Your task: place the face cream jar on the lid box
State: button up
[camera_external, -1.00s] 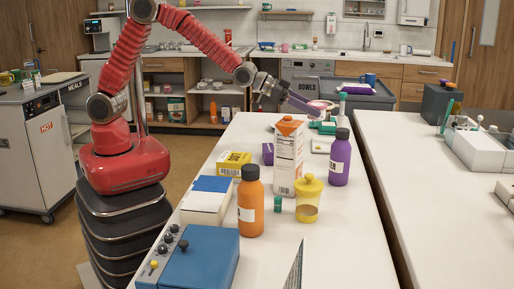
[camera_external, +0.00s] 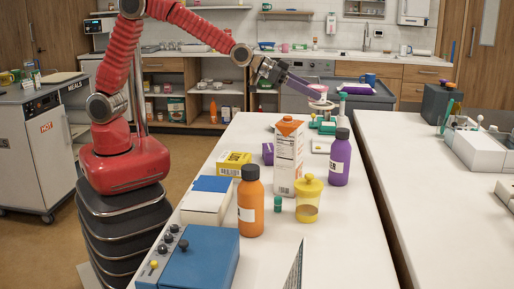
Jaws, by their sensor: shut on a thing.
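My gripper (camera_external: 318,94) is above the far end of the white table, its fingers pointing right and down. It is shut on a small pale pink and white thing (camera_external: 317,88), which looks like the face cream jar. The jar is partly hidden by the fingers and too small to read. A white box with a blue top (camera_external: 213,184) lies at the near left of the table and may be the lid box; I cannot tell for sure. My gripper is far behind it.
An orange bottle (camera_external: 250,208), yellow-lidded jar (camera_external: 307,205), tall carton (camera_external: 288,160), purple bottle (camera_external: 339,160) and yellow box (camera_external: 233,163) stand on the table (camera_external: 345,245). A blue box with knobs (camera_external: 205,262) is in front. Green items (camera_external: 326,128) lie below my gripper.

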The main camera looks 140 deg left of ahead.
jog(key=w+d+r+n+y, duration=0.1)
jog(key=w+d+r, duration=0.15)
jog(key=d, duration=0.25)
jog(key=w+d+r, duration=0.2)
jog(key=d+r, duration=0.1)
jog(key=d, duration=0.2)
jog(key=n+g+y, duration=0.3)
jog(key=n+g, duration=0.3)
jog(key=g, duration=0.1)
send_over(229, 158)
notch_tip(229, 158, down, 12)
jog(key=shift+f, duration=0.1)
jog(key=shift+f, duration=3.1)
jog(key=shift+f, duration=0.1)
